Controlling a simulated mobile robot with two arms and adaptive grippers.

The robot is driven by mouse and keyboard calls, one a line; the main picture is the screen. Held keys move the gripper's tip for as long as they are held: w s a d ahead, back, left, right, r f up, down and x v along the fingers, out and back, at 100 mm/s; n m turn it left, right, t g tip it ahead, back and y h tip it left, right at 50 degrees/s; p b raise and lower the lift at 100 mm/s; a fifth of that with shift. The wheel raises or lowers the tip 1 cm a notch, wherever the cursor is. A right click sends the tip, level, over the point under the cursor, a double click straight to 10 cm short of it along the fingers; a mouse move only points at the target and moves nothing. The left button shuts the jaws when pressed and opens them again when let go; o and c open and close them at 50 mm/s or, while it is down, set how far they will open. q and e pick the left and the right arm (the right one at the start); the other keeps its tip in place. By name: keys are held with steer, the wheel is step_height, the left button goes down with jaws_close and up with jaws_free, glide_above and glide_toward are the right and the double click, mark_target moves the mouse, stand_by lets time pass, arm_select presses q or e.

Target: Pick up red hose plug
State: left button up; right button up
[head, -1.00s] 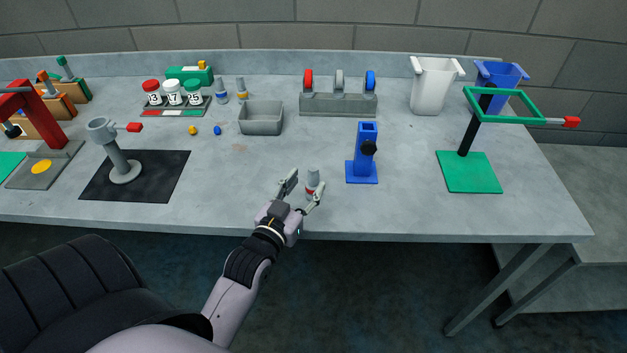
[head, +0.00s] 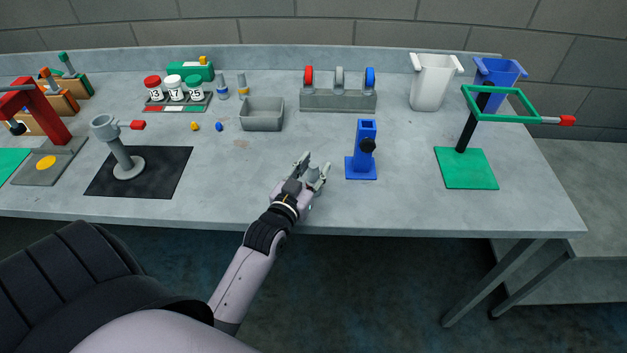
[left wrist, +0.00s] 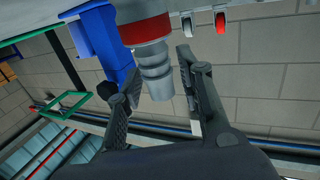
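The red hose plug, a grey ribbed nozzle with a red band, stands on the grey table (head: 400,215). In the left wrist view the plug (left wrist: 154,62) shows large between my fingers, its ribbed end towards the camera. In the head view my left gripper (head: 314,166) is at the plug, left of the blue stand, and hides most of it. In the left wrist view my left gripper (left wrist: 158,72) is open with a finger on each side of the nozzle; a gap shows at the right finger. My right gripper is not in view.
The blue stand (head: 359,167) with a black knob is close to the right of the gripper. A grey bin (head: 262,121) and a holder with red, grey and blue rings (head: 338,103) are behind. A grey pipe stand (head: 124,150) is left. The table front is clear.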

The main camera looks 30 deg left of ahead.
arm_select(q)
jaws_close()
stand_by(0.4)
